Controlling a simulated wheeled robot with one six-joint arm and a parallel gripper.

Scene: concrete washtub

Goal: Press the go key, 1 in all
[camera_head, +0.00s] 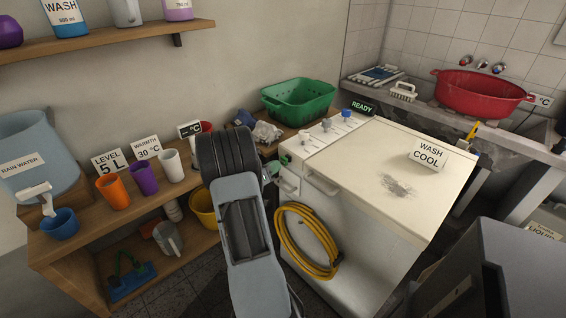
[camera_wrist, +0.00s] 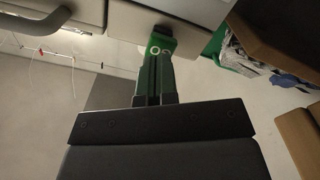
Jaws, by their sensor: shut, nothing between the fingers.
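The green go key (camera_wrist: 160,46), with white letters partly covered, is on the front of the white washing machine (camera_head: 385,190). A bit of green, probably the same key (camera_head: 273,168), shows beside my arm in the head view. My gripper (camera_wrist: 156,58) is shut and empty, its dark fingers pointing at the key. The fingertips overlap the key's lower edge in the wrist view; I cannot tell whether they touch it. In the head view my arm hides most of the gripper. A display on the machine (camera_head: 362,107) reads READY. A card (camera_head: 428,153) on top reads WASH COOL.
A wooden shelf unit (camera_head: 75,245) with several cups stands at the left. A green basket (camera_head: 300,98) is behind the machine, and a red tub (camera_head: 478,92) stands at the back right.

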